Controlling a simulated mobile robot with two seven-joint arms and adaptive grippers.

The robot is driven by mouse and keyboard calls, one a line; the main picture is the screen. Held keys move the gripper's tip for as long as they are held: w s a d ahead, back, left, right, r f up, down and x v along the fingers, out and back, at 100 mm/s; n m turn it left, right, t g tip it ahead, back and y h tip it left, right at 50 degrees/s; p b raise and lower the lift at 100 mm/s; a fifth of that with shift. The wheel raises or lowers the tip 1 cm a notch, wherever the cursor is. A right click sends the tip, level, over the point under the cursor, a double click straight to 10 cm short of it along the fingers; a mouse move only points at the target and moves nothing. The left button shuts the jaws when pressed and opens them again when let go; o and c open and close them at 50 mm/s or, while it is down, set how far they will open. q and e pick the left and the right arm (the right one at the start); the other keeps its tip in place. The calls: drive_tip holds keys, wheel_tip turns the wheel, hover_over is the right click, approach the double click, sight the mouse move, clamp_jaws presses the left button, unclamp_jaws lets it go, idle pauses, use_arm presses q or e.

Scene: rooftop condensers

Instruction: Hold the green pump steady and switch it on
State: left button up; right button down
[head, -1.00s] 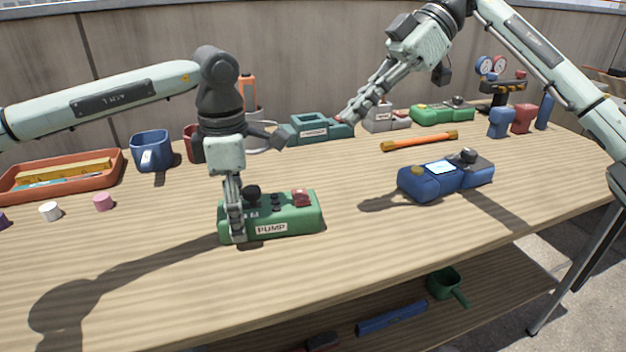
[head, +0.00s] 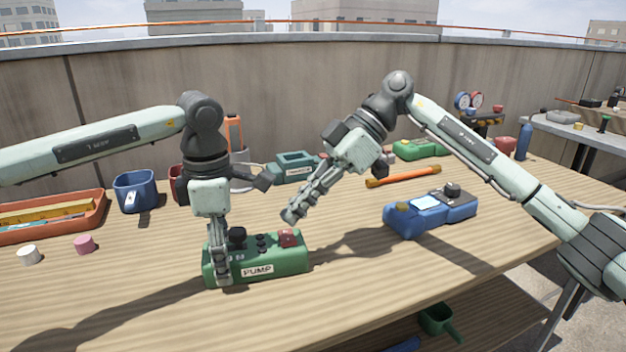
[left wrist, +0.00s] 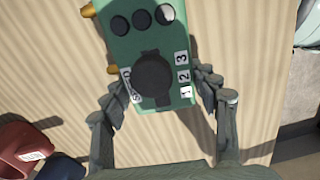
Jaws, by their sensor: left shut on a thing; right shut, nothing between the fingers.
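The green pump (head: 288,263) stands on the wooden table, with a PUMP label on its front, a dark knob and small black buttons on top and a red switch (head: 289,238) at its right end. My left gripper (head: 221,279) is shut across the pump's left end. In the left wrist view its fingers press the pump (left wrist: 180,55) from both sides, beside the black knob (left wrist: 154,76) and the 1, 2, 3 marks. The red switch is out of that view. My right gripper (head: 290,217) is shut and empty, a little above the red switch and apart from it.
A blue device (head: 430,214) with a screen lies to the right of the pump. A terracotta tray (head: 97,213) is at left. The front table is clear.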

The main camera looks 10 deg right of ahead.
sight(286, 240)
drive_tip(key=shift+s+d+f, duration=0.1)
drive_tip(key=shift+s+f, duration=0.05)
drive_tip(key=shift+f, duration=1.05)
drive_tip(key=shift+s+f, duration=0.15)
drive_tip(key=shift+f, duration=0.25)
drive_tip(key=shift+w+r, duration=0.25)
drive_tip(key=shift+w, duration=0.55)
